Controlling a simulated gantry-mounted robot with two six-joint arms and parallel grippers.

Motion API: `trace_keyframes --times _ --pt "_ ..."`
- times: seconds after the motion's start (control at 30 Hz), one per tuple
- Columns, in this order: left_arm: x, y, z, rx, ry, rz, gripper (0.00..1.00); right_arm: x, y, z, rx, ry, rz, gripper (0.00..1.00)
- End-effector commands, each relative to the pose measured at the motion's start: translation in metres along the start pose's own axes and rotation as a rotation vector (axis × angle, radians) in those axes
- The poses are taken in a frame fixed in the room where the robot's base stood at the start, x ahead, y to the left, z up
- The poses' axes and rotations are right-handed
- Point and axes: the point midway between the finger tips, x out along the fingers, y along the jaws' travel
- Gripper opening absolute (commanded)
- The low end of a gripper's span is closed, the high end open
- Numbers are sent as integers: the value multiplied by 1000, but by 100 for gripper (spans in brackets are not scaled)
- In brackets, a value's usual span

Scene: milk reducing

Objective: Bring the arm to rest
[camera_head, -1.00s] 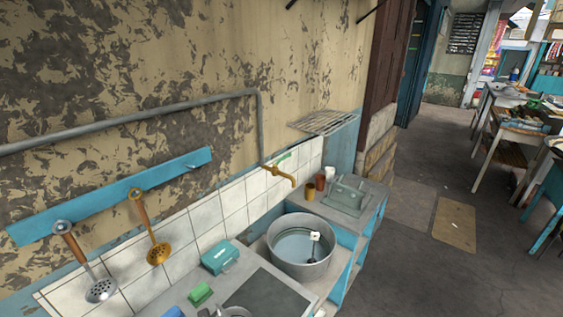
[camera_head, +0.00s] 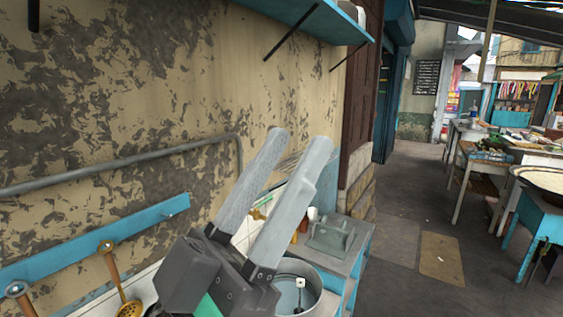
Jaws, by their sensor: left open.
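My left gripper (camera_head: 297,142) is large in the middle of the head view, raised in front of the wall and the counter. Its two long grey fingers point up and to the right, with a gap between them. I see nothing between the fingers. The gripper hides part of the counter, the tiled splashback and the left side of the metal pot (camera_head: 312,284). My right gripper is not in view.
A blue wall rail (camera_head: 90,242) with hanging ladles (camera_head: 112,270) is at the left. A grey pipe (camera_head: 120,165) runs along the wall. A blue shelf (camera_head: 310,15) juts out above. Tables (camera_head: 500,165) stand at the right, beyond open floor.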

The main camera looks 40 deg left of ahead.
Motion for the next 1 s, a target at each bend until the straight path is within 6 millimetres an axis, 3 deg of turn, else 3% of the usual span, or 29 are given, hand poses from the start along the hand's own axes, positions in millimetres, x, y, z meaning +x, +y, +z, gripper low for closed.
trace_keyframes --times 0.3,0.43,0.57,0.8,0.9,1.0 --pt "0 -8 3 55 -32 -38 45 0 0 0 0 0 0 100" --pt "12 -7 -7 54 -32 -37 45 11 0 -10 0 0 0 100" --pt "44 -7 -34 53 -32 -37 45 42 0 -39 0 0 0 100" --pt "128 -7 -108 52 -32 -37 45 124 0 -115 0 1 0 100" --pt "151 -6 -128 52 -32 -37 45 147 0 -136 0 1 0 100" --pt "159 -6 -134 52 -32 -37 45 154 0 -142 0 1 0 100"
